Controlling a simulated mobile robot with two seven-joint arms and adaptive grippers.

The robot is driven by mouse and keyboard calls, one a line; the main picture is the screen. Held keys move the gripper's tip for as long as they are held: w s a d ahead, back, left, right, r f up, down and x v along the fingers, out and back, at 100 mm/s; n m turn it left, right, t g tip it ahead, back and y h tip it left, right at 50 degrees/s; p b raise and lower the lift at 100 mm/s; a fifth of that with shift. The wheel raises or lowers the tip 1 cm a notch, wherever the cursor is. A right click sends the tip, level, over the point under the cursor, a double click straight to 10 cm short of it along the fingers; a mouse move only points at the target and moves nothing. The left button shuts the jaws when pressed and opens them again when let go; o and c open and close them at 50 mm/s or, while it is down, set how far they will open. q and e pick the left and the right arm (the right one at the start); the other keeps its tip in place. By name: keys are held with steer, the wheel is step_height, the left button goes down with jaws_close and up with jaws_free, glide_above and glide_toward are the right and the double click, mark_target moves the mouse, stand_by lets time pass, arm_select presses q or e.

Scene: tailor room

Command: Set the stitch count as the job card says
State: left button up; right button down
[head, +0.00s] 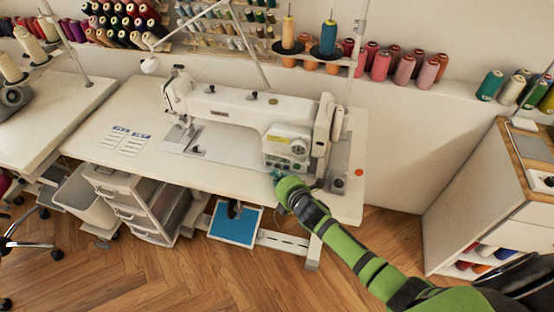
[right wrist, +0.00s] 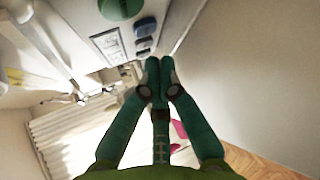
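The white sewing machine (head: 240,115) stands on a white table (head: 215,178). Its control panel (head: 290,148) is at the right end, with small buttons along its lower part. In the right wrist view the panel (right wrist: 108,45) shows a pale display, a green round knob (right wrist: 120,8) and grey-blue buttons (right wrist: 145,27). Two printed cards (head: 117,137) (head: 134,144) lie left of the machine; their text is too small to read. My right gripper (head: 276,174) is just below the panel. Its fingertips (right wrist: 159,66) are together and hold nothing; contact with the panel cannot be told. My left gripper is out of view.
Thread cones (head: 400,68) line the back ledge. A thread stand with two spools (head: 328,40) rises behind the machine. A red button (head: 359,172) is at the table's right end. A wooden-topped cabinet (head: 480,205) stands right. Drawers (head: 135,205) and a blue pedal (head: 234,222) are below.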

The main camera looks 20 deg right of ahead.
mark_target(272, 198)
steer(key=shift+w, duration=0.1)
stand_by(0.5)
steer(key=shift+w+d, duration=0.25)
steer(key=shift+w, duration=0.05)
steer(key=shift+w, duration=0.1)
stand_by(0.4)
steer(key=shift+s+a, duration=0.3)
steer(key=shift+s, duration=0.2)
steer(key=shift+s+a+p, duration=0.2)
steer(key=shift+s+p, duration=0.15)
steer(key=shift+s+a+p, duration=0.25)
steer(key=shift+s+a, duration=0.5)
steer(key=shift+s, duration=0.35)
steer(key=shift+s+a+p, duration=0.2)
steer(key=shift+s+a, duration=0.5)
steer(key=shift+s, duration=0.35)
